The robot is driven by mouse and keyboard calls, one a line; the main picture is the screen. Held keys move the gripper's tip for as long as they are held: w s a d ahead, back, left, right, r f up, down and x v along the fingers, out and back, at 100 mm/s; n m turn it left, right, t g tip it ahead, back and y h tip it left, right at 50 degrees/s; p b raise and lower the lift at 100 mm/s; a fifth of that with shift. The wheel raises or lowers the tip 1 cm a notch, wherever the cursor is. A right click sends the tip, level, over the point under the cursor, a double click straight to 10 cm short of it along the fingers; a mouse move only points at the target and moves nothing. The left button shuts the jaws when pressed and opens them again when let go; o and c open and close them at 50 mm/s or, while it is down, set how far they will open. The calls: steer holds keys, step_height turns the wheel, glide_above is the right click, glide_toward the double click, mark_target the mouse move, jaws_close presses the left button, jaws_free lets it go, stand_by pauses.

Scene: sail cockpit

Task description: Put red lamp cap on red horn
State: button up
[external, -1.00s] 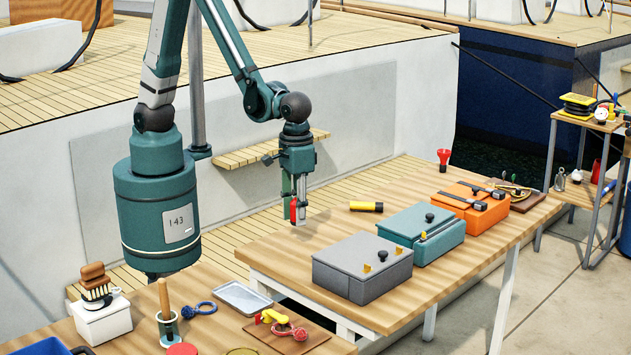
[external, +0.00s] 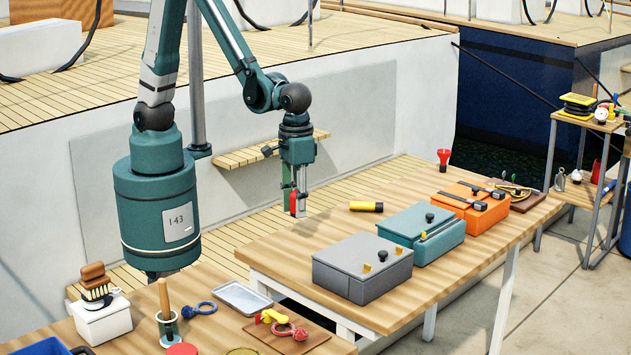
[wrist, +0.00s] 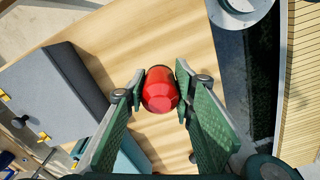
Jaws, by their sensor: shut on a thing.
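My gripper (external: 298,208) is shut on a glossy red rounded piece (external: 293,203), which appears to be the red lamp cap. In the wrist view the red lamp cap (wrist: 160,90) sits between the two green fingers, held above the wooden table. A small red flared object (external: 444,157), which looks like the red horn, stands at the far edge of the table, to the right of my gripper and well apart from it. I cannot make out the horn in the wrist view.
On the table (external: 270,250) are a yellow-black torch (external: 365,206), a grey box (external: 360,275), a teal box (external: 421,240) and an orange box (external: 470,208) with dark-handled tools on it. Bare wood lies around the torch. A nearer bench (external: 215,330) holds several small items.

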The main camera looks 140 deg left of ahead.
steer(key=shift+a, duration=0.1)
stand_by(0.3)
steer(key=w+a+r+n+p, duration=0.15)
steer(key=w+a, duration=0.25)
steer(key=a, duration=0.9)
steer(key=w+a+r+n+p, duration=0.1)
steer(key=w+a+r+n, duration=0.15)
steer(key=a, duration=0.95)
steer(key=w+a+r+n+p, duration=0.15)
steer(key=w+a, duration=0.35)
steer(key=a, duration=0.8)
step_height(320, 180, up, 3)
steer(key=n+p, duration=0.4)
steer(key=n, duration=0.1)
glide_above(444, 151)
steer(key=shift+a+m, duration=0.1)
steer(key=shift+m, duration=0.15)
steer(key=shift+f, duration=3.1)
steer(key=shift+f, duration=0.1)
